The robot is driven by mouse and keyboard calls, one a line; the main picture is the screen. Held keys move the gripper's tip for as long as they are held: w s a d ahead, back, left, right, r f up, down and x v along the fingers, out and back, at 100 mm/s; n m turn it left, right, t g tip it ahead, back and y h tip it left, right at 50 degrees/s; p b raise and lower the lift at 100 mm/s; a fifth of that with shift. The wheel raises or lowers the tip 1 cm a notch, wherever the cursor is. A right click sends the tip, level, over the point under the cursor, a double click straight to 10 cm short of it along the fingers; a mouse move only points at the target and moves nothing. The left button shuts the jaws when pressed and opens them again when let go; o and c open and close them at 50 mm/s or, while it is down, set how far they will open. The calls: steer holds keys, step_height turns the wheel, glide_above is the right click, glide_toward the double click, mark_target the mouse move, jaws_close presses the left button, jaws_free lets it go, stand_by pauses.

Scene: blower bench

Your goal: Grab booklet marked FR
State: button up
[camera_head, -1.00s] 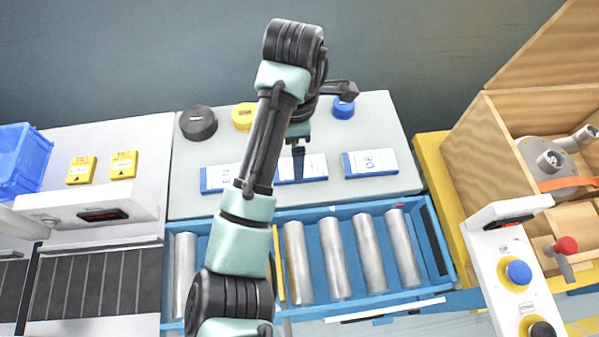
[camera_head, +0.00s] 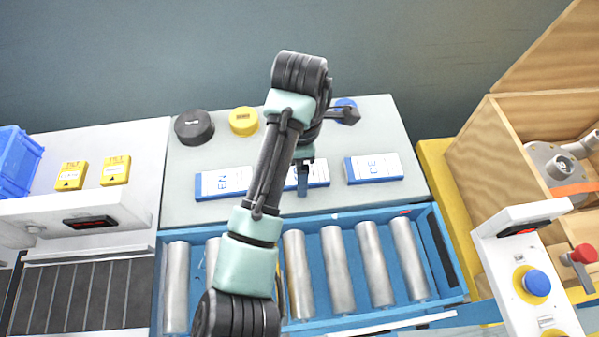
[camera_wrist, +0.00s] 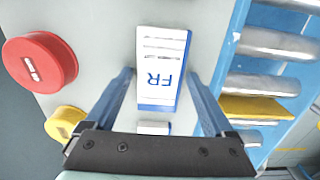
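The booklet marked FR (camera_wrist: 162,70) lies flat on the grey bench top, white with a blue edge. In the wrist view it is between my two spread fingers, in line with the gap. In the head view its right part (camera_head: 319,172) shows and the arm hides the rest. My gripper (camera_wrist: 159,76) is open and empty. In the head view my gripper (camera_head: 303,188) is over the middle booklet's front edge; I cannot tell its exact height. The EN booklet (camera_head: 222,183) lies to the left and the DE booklet (camera_head: 374,168) to the right.
Round caps stand behind the booklets: black (camera_head: 194,126), yellow (camera_head: 243,121), blue (camera_head: 345,105) and red (camera_wrist: 39,62). A blue tray (camera_head: 445,262) of metal rollers is in front. A wooden crate (camera_head: 480,150) stands right, a blue bin (camera_head: 14,163) left.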

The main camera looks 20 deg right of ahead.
steer(key=c, duration=1.1)
